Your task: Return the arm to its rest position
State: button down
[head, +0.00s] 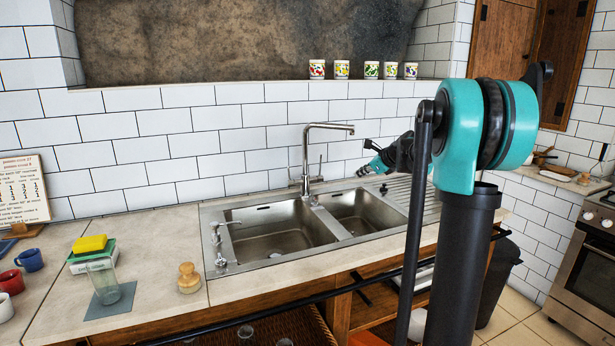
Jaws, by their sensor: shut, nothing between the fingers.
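My arm (478,140), teal and black, stands large in the right half of the head view. Its thick black link rises to a teal joint. My gripper (362,172) shows small beyond it, above the right basin of the sink (275,262), pointing left and down. It is shut with nothing held. The teal joint and black links in front hide part of the arm behind them.
A tall faucet (307,160) stands just left of my gripper. A yellow sponge (89,243), a glass (105,286) and a wooden brush (188,278) are on the left counter (150,245). Several patterned cups (342,69) line the ledge. An oven (588,255) stands at right.

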jog(key=s+f+n+g+h, duration=0.1)
jog(key=s+f+n+h, duration=0.1)
jog(key=s+f+n, duration=0.6)
jog(key=s+f+n+g+h, duration=0.2)
jog(key=s+f+n, duration=0.6)
jog(key=s, duration=1.3)
jog(key=s+f+n+g+h, duration=0.1)
jog(key=s+f+n+g, duration=0.1)
jog(key=s+f+n, duration=0.6)
jog(key=s+f, duration=0.1)
jog(key=s, duration=0.6)
jog(key=shift+s+a+f+h, duration=0.2)
jog(key=shift+f+h, duration=0.1)
jog(key=shift+h, duration=0.1)
